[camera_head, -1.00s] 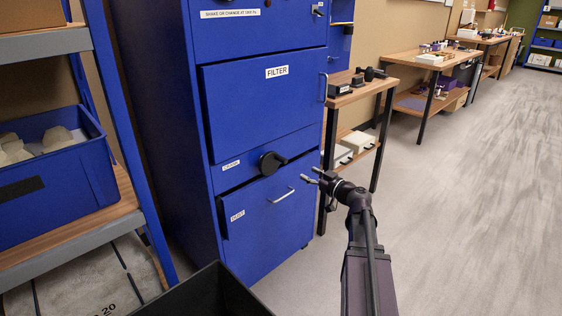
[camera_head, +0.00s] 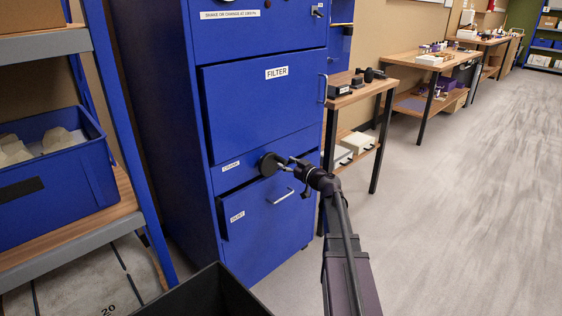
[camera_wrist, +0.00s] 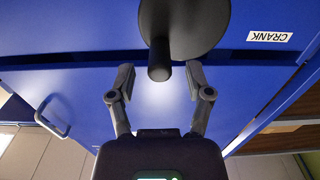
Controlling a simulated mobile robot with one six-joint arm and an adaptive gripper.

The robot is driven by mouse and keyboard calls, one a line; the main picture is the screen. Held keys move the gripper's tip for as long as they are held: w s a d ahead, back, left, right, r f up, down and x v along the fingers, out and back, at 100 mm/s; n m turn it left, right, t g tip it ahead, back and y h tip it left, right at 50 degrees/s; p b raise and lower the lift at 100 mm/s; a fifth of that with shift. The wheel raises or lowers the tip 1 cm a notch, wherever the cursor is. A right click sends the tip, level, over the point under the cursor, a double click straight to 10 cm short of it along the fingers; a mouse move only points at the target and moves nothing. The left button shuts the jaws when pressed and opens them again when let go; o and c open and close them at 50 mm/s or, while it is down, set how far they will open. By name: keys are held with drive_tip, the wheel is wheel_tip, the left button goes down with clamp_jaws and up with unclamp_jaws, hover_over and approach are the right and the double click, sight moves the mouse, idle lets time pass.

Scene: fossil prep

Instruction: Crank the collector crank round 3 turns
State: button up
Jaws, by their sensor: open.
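The collector crank (camera_head: 268,164) is a dark round disc with a stubby handle, on the front of a blue cabinet (camera_head: 262,120), beside a CRANK label (camera_head: 231,166). In the wrist view the crank disc (camera_wrist: 195,22) is at the top, and its dark handle (camera_wrist: 159,60) points toward me. My gripper (camera_head: 287,163) is at the crank from the right. In the wrist view my gripper (camera_wrist: 159,75) is open, with one finger on each side of the handle tip and a gap at both sides. In the head view the fingers partly hide the handle.
Below the crank is a DUST drawer with a metal handle (camera_head: 281,196); above is the FILTER panel (camera_head: 277,72). A blue shelf with a blue bin (camera_head: 85,168) stands at left. A wooden workbench (camera_head: 350,92) stands right of the cabinet. Open floor (camera_head: 450,200) lies at right.

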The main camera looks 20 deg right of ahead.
sight(274, 167)
drive_tip(key=shift+x, duration=1.55)
clamp_jaws()
